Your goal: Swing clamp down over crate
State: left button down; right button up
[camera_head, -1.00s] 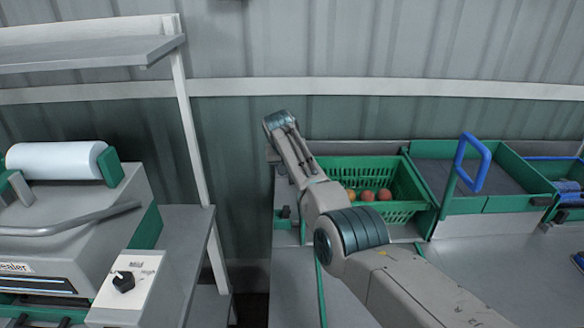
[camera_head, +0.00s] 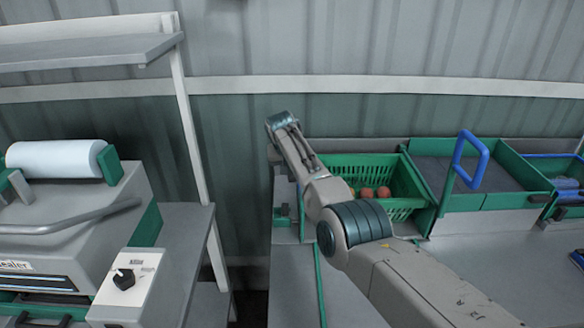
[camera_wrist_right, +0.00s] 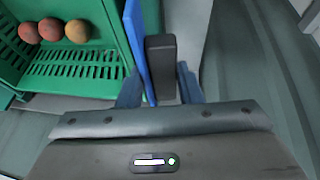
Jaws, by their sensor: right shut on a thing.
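In the head view, my right wrist is left of the crate and hides the jaws. My left gripper is not in view.
A sealer machine (camera_head: 75,225) with a white roll and a shelf is at the left. The wall is close behind. The bench front (camera_head: 500,250) is mostly clear.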

jog(key=shift+d+r+m+y+p, duration=0.45)
jog(key=shift+y+p, duration=0.85)
jog(key=shift+p, duration=1.15)
jog(key=shift+d+y+p, duration=0.5)
jog(key=shift+y+p, duration=0.25)
jog(key=shift+y, duration=0.25)
jog(key=shift+d+m+y, duration=0.25)
jog(key=shift+d+y, duration=0.1)
jog(key=shift+y, duration=0.65)
jog(key=o, duration=0.9)
jog(key=shift+r, duration=0.1)
jog(key=shift+c, duration=0.2)
jog(key=shift+a, duration=0.15)
